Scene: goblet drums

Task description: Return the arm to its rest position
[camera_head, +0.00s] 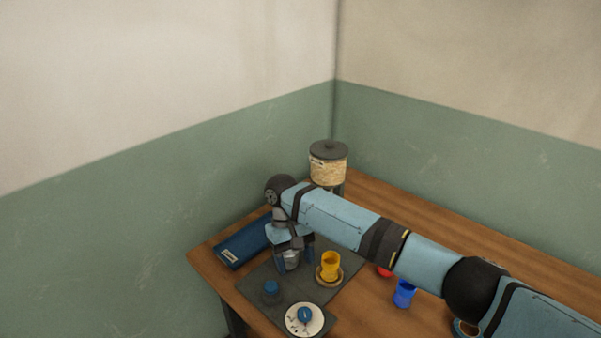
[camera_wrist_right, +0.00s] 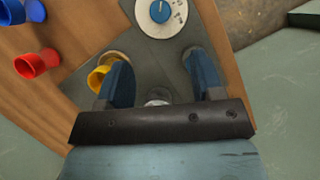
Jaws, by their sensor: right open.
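My right gripper (camera_head: 292,252) is open above the dark grey mat (camera_head: 256,277). Its two blue fingers stand apart in the right wrist view (camera_wrist_right: 160,78). A grey metallic cup (camera_head: 290,261) is just below the gripper in the head view. Part of it shows between the finger bases in the wrist view (camera_wrist_right: 157,99); I cannot tell whether the fingers touch it. A yellow goblet drum (camera_head: 330,264) stands on a round wooden coaster right of the gripper. A blue goblet (camera_head: 404,292) and a partly hidden red one (camera_head: 384,271) are farther right. My left gripper is out of view.
A blue book-like slab (camera_head: 242,241) is at left. A lidded canister (camera_head: 328,168) stands behind my arm. Green walls (camera_head: 262,140) meet behind the table.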

